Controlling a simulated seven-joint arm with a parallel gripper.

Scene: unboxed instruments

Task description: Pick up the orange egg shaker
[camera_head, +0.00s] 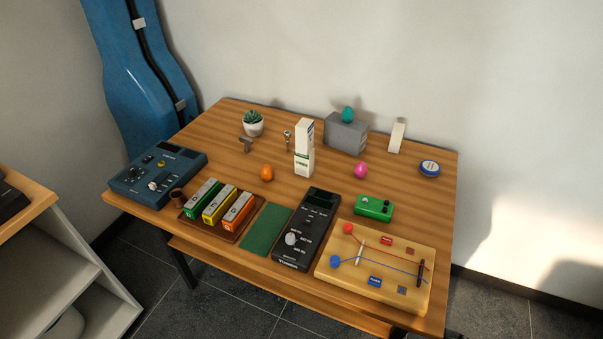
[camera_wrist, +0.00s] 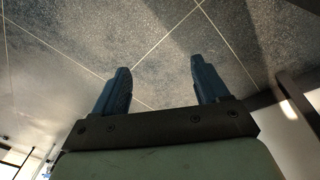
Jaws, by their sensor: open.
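The orange egg shaker (camera_head: 267,173) sits on the wooden table (camera_head: 222,143), near its middle. A pink egg shaker (camera_head: 361,170) stands to its right, and a teal egg shaker (camera_head: 347,114) rests on top of a grey box (camera_head: 345,136) further back. My gripper (camera_wrist: 161,78) shows only in the wrist view, with its two dark blue fingers apart and nothing between them. It points at grey floor tiles. The orange egg shaker is not in the wrist view, so its distance from my gripper cannot be told.
A tray of harmonicas (camera_head: 221,208) and a green cloth (camera_head: 266,228) lie in front of the orange egg. A tall white carton (camera_head: 304,149) stands behind it to the right. A black device (camera_head: 307,228) and a blue device (camera_head: 158,175) flank the tray. Bare wood surrounds the egg.

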